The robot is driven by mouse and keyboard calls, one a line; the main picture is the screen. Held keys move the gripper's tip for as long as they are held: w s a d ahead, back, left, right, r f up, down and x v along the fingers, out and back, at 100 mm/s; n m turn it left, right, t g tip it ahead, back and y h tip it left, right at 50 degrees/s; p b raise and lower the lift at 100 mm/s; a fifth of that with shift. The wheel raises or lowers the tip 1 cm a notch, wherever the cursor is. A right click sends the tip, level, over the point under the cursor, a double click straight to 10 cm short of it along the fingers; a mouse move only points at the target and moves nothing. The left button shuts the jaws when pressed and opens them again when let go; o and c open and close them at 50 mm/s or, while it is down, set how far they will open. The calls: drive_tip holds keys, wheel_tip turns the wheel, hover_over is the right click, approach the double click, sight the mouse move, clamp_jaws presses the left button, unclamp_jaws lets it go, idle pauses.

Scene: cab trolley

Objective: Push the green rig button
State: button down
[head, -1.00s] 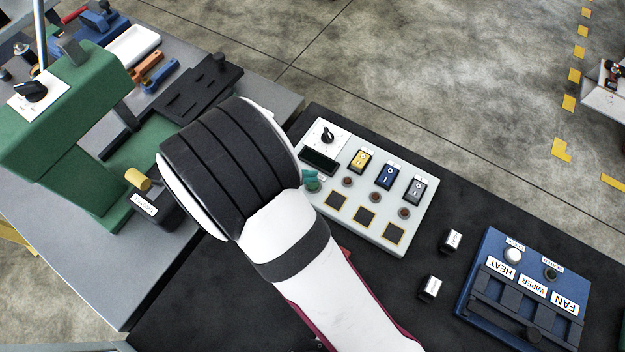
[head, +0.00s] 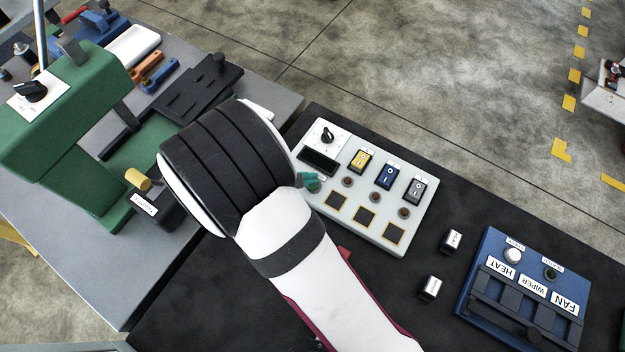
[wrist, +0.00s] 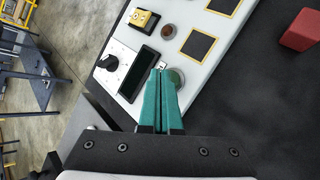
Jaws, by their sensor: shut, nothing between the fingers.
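The green rig button (head: 314,187) is a round button at the near left corner of the light grey control panel (head: 338,207). In the wrist view the green button (wrist: 178,78) shows just right of and partly behind my fingertips. My gripper (wrist: 161,72) has teal fingers, shut together and empty, pointing at the panel beside the button. In the head view the gripper (head: 306,179) mostly hides behind my arm; only its teal tips show, close to the button. I cannot tell whether the tips touch it or the panel.
The panel also has a dark display (head: 319,160), a black knob (head: 327,135) and yellow (head: 362,161), blue (head: 387,176) and grey (head: 415,190) rocker switches. A blue box (head: 480,285) stands right. A green machine (head: 70,150) stands left. A red block (wrist: 300,30) shows in the wrist view.

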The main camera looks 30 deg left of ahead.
drive_tip(key=shift+f, duration=0.35)
idle(0.3)
wheel_tip(320, 180, up, 8)
drive_tip(key=shift+f, duration=0.15)
idle(0.7)
